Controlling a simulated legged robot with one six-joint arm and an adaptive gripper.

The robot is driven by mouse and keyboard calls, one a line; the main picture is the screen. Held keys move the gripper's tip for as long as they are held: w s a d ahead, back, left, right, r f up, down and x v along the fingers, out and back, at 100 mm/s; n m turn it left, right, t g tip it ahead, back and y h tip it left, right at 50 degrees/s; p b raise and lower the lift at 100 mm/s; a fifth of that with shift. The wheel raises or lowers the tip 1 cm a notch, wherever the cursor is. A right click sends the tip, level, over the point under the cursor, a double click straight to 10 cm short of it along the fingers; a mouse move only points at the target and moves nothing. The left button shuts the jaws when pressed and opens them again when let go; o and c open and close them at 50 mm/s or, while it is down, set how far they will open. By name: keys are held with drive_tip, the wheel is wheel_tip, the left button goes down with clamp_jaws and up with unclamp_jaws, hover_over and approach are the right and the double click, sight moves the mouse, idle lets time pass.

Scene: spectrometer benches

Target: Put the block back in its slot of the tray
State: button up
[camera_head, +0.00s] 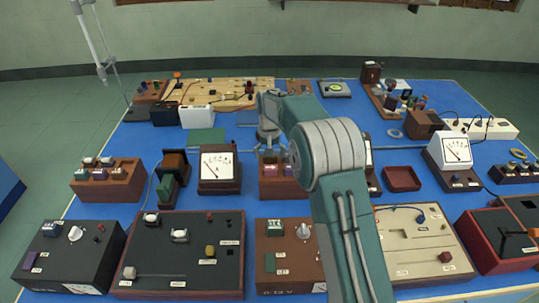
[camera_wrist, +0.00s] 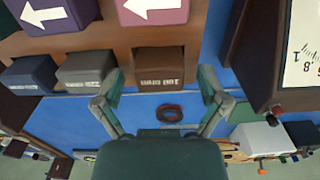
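A brown block (camera_wrist: 160,68) with white lettering shows in the wrist view, at the end of a row with a grey-brown block (camera_wrist: 86,70) and a dark blue block (camera_wrist: 28,75). The row is along the edge of a brown wooden tray (camera_wrist: 122,40); how deep each block sits I cannot tell. My gripper (camera_wrist: 161,82) is open, one finger on each side of the brown block, with gaps showing on both sides. In the head view, the tray (camera_head: 284,191) stands mid-bench, and my gripper (camera_head: 268,138) is behind it, partly hidden by my arm.
A purple block (camera_wrist: 42,14) and a pink block (camera_wrist: 153,10), both with white arrows, sit in the tray. A white-faced meter (camera_head: 217,165) stands to its left. Another block tray (camera_head: 108,182) is further left. A dark red ring (camera_wrist: 169,113) lies on the blue bench.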

drive_tip(key=shift+r, duration=0.1)
wheel_tip(320, 180, up, 12)
drive_tip(key=shift+f, duration=0.2)
idle(0.4)
idle(0.4)
